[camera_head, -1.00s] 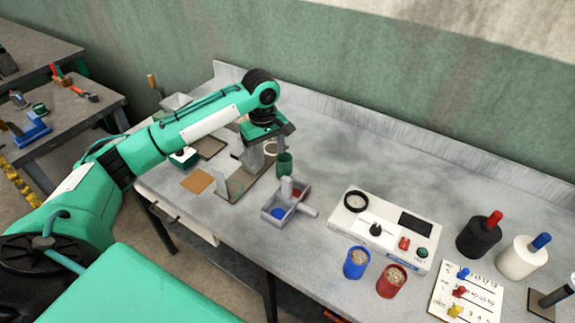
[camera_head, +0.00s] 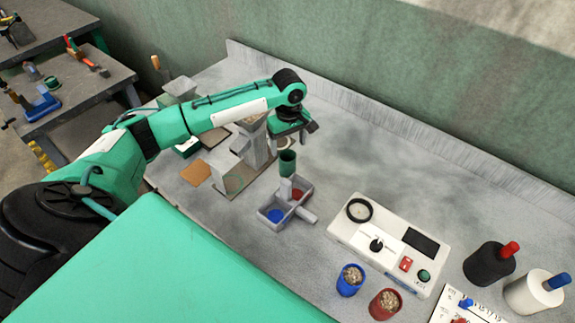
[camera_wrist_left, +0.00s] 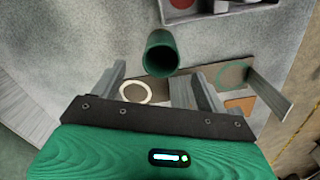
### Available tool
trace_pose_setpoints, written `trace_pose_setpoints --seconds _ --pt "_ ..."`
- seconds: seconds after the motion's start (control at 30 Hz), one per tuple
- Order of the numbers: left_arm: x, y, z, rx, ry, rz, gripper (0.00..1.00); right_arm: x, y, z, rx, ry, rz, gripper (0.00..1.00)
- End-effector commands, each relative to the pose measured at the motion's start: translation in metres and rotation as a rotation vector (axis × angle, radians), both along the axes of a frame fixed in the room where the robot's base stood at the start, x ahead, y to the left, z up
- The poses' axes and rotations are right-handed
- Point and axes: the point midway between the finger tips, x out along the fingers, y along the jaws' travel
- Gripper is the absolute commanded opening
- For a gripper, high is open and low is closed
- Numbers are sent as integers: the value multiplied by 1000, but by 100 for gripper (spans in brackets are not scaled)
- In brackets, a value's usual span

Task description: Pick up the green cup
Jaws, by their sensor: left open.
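The green cup (camera_head: 287,165) stands upright on the grey bench, behind the small divided tray (camera_head: 268,202). In the left wrist view the green cup (camera_wrist_left: 160,52) is seen from above, mouth open, beyond the fingertips and roughly centred between them. My left gripper (camera_head: 289,138) hangs just behind and above the cup in the head view, jaws apart. In the left wrist view the left gripper (camera_wrist_left: 158,88) is open with nothing between its fingers. The cup is apart from the fingers as far as I can see. My right gripper is not in view.
A grey stand (camera_head: 254,145) with a plate is close to the left of the gripper. A white console (camera_head: 385,240), a blue cup (camera_head: 349,285) and a red cup (camera_head: 383,306) with grain are to the right. The bench behind the console is clear.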

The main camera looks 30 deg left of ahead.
Motion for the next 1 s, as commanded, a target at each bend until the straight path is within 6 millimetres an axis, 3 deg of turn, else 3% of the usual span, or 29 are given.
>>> trace_pose_setpoints --seconds 0.27,0.53,0.83,0.87,1.0 --pt "-1 1 -21 1 2 0 76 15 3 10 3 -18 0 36" --pt "-4 3 -60 0 1 0 76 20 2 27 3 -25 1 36" --pt "-4 3 -68 0 -1 -1 76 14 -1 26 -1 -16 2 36" --pt "-4 3 -68 0 -1 -1 74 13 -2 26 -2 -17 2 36" --pt "-4 3 -68 0 -1 -1 46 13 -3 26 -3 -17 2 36"
